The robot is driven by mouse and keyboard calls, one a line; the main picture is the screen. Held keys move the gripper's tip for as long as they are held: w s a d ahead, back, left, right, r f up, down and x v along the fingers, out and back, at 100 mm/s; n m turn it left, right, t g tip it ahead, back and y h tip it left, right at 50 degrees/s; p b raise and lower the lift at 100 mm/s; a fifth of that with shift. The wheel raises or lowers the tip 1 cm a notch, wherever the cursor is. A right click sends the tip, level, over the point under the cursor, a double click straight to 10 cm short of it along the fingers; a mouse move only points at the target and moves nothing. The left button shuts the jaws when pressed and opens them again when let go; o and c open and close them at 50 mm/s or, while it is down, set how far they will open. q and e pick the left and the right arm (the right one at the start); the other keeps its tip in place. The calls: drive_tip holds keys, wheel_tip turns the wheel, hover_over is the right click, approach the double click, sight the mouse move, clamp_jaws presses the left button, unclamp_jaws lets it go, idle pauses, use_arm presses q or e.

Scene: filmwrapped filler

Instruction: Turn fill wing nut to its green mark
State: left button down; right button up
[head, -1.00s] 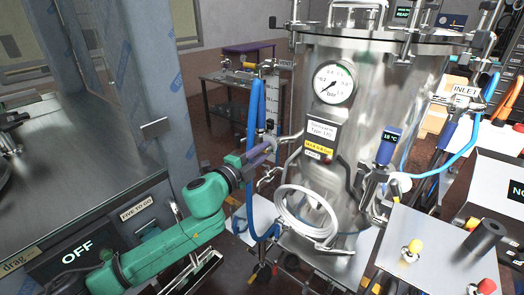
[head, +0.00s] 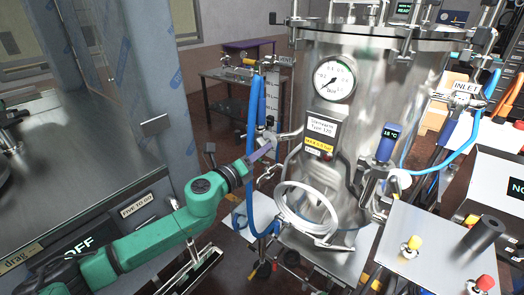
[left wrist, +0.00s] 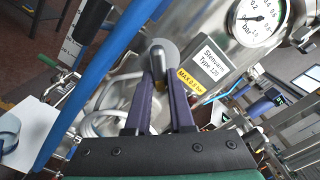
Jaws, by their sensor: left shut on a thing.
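My left gripper (head: 270,148) reaches in from the left to the near-left side of the steel tank (head: 378,85). In the left wrist view its purple fingers (left wrist: 163,84) are shut on a small, rounded metal part, which I take to be the fill wing nut (left wrist: 157,60). A grey disc shows just behind this part. In the head view the part is too small and too covered by the fingers to make out. I cannot see its green mark in either view. My right gripper is not in view.
A pressure gauge (head: 334,79) and a label plate (head: 321,136) are on the tank front. A blue hose (head: 253,150) hangs just left of the fingers. A coiled white hose (head: 306,212) lies below right.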

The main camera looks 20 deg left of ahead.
use_arm(q)
drive_tip(key=shift+a+f+m, duration=0.1)
drive_tip(key=shift+m, duration=1.4)
drive_tip(key=c, duration=0.8)
unclamp_jaws()
